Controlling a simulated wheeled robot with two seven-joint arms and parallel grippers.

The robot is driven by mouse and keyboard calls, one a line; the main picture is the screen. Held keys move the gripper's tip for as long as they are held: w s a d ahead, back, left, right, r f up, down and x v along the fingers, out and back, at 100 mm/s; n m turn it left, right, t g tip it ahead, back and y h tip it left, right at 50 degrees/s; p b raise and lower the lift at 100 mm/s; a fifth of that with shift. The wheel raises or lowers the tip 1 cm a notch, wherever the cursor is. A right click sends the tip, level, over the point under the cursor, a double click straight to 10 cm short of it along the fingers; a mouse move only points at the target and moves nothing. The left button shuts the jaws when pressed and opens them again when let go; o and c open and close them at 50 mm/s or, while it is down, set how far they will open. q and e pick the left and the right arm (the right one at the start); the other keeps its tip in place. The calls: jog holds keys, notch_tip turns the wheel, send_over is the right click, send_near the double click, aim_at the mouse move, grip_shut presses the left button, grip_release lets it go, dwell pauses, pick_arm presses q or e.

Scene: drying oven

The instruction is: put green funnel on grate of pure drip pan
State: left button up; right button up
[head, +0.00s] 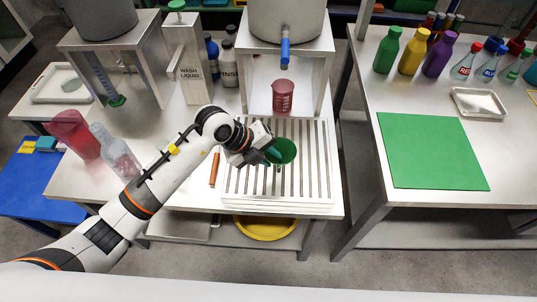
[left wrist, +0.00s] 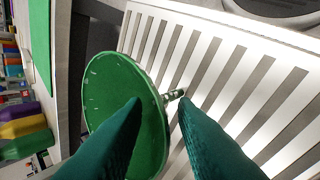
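The green funnel (head: 283,150) is over the slatted grate (head: 313,180) of the drip pan, its wide mouth up and its short spout down. My left gripper (head: 268,157) reaches it from the left. In the left wrist view, the fingers (left wrist: 160,99) straddle the funnel's wall, one in front of the mouth of the funnel (left wrist: 105,85) and one beside the spout. They appear shut on it, though a small gap shows. The grate (left wrist: 200,55) lies behind; I cannot tell whether the spout touches it. My right gripper is not in view.
A red beaker (head: 283,97) stands behind the grate, under the blue tap (head: 285,52). An orange stick (head: 214,170) lies left of the grate. A red container (head: 75,135) and clear bottle (head: 115,155) are near my arm. A green mat (head: 432,150) covers part of the right table.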

pick_arm(q)
jog(key=v, duration=1.2)
